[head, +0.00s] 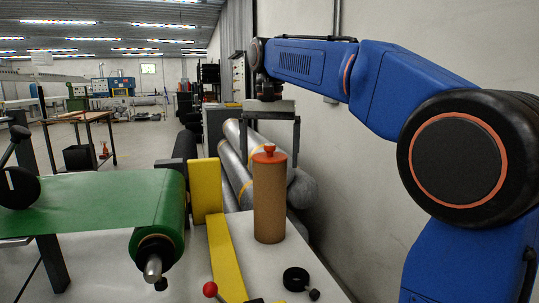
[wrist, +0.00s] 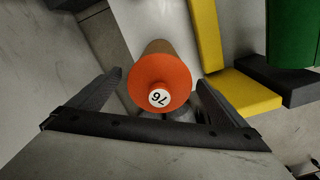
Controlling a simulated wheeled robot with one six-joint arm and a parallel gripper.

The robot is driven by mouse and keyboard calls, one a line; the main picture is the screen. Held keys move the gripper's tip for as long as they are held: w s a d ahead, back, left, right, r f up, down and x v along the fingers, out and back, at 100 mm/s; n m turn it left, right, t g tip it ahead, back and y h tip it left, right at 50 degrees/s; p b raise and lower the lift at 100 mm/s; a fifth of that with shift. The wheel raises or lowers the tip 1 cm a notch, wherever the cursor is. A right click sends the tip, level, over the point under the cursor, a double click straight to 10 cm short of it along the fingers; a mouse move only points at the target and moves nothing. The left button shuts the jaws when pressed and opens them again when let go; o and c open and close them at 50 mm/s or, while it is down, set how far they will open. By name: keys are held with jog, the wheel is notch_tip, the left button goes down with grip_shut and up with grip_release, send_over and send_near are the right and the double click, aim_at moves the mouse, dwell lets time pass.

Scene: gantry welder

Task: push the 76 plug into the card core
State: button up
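The 76 plug (head: 269,154) is an orange-red cap with a small knob. It sits on the top end of the brown card core (head: 269,205), which stands upright on a pale table. How deep the plug sits in the core, I cannot tell. My gripper (head: 270,160) points down over the plug. Its fingers are wide apart, one on each side, with gaps to the plug in the wrist view (wrist: 160,80). It holds nothing.
A yellow bracket (head: 206,190) and a green roll (head: 160,205) stand left of the core. A black round knob (head: 296,279) and a red-balled lever (head: 210,289) are in front. Grey rolls (head: 235,160) lie behind, and a wall (head: 350,190) is at the right.

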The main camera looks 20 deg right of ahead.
notch_tip(320, 180, up, 6)
jog(key=shift+r, duration=0.75)
